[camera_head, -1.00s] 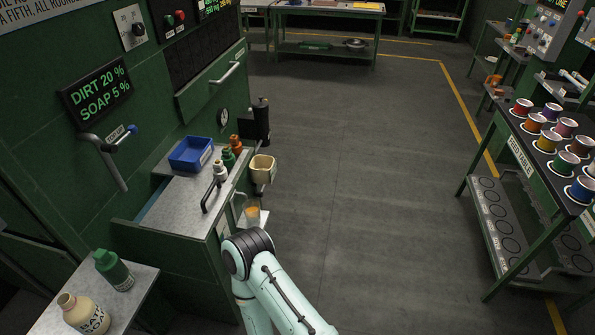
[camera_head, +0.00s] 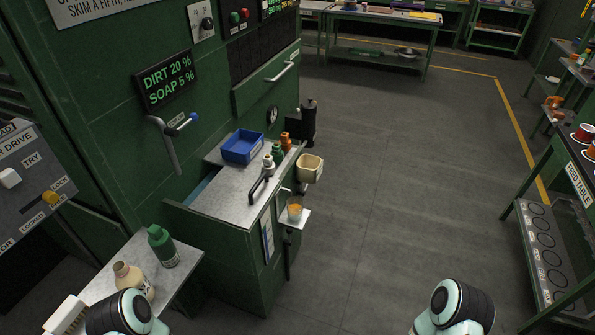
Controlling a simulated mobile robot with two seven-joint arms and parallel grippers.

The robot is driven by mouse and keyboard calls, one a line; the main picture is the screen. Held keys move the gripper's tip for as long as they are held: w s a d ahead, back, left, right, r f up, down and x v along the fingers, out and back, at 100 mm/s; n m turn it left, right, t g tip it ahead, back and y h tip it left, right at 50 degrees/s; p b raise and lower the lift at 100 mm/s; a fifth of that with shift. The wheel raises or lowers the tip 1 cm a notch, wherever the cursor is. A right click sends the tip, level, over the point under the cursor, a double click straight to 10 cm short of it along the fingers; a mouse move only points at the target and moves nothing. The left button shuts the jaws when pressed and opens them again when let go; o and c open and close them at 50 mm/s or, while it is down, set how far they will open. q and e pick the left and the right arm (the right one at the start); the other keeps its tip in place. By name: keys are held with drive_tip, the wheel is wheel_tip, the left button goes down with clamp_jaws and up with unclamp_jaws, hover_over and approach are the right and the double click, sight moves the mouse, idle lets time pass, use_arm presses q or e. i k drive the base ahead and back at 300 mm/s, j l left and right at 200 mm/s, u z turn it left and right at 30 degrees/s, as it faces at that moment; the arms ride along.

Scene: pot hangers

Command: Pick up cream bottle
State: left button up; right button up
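A cream bottle (camera_head: 124,273) stands upright on the small side table (camera_head: 184,262) at the lower left. Its lower part is hidden behind a dark and mint arm joint of mine at the bottom edge. A green bottle (camera_head: 163,248) stands just behind it to the right. Neither of my grippers is in view; only arm joints show along the bottom edge, one at the left and one at the right of centre.
A white object (camera_head: 66,315) sits at the side table's near left edge. The green washing station has a grey top (camera_head: 226,197), a blue bin (camera_head: 242,146) and small bottles (camera_head: 277,150). A feed table (camera_head: 577,178) stands at the right. The floor between is clear.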

sight(125, 275)
drive_tip(key=z, duration=0.15)
drive_tip(key=u, duration=1.75)
